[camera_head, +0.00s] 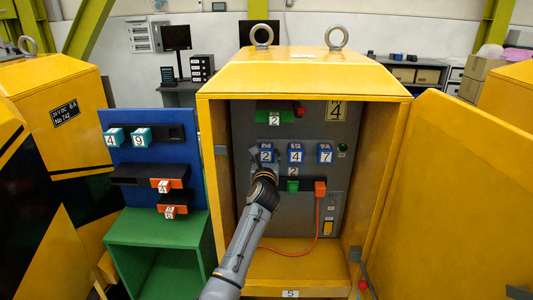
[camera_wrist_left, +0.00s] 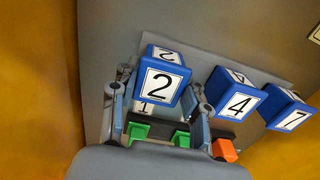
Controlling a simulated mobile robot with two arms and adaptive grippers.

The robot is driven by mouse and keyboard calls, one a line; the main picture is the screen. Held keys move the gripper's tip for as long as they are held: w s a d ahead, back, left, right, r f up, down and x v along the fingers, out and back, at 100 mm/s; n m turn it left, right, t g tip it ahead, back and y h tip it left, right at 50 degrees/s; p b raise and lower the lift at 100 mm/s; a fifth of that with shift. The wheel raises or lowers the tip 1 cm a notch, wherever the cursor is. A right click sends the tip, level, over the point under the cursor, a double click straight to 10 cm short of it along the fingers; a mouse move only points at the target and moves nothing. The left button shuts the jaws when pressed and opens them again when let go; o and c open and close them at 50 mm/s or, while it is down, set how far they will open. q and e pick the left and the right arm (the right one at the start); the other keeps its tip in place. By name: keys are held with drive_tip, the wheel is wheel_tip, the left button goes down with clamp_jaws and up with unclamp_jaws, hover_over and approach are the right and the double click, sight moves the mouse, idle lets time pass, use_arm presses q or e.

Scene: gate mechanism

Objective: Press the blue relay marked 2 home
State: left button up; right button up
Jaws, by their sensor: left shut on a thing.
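The blue relay marked 2 (camera_head: 266,154) is at the left end of a row of blue relays on the grey back panel inside the open yellow cabinet. It shows large in the left wrist view (camera_wrist_left: 158,84), its numbered front facing the camera. My left gripper (camera_head: 265,165) reaches in from below, and its fingers (camera_wrist_left: 160,98) are shut on the relay's left and right sides. The relay's back is hidden, so I cannot tell how deep it sits. My right gripper is not in view.
Blue relays 4 (camera_head: 295,154) and 7 (camera_head: 325,154) stand close to the right. Below is a dark rail with a green block (camera_head: 292,186) and an orange plug (camera_head: 320,188) with a cable. The yellow cabinet door (camera_head: 455,190) stands open at right.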

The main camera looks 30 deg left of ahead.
use_arm(q)
drive_tip(key=shift+w+a, duration=0.1)
drive_tip(key=shift+w, duration=0.1)
drive_tip(key=o, duration=1.2)
drive_tip(key=shift+o, duration=0.2)
drive_tip(key=v, duration=1.2)
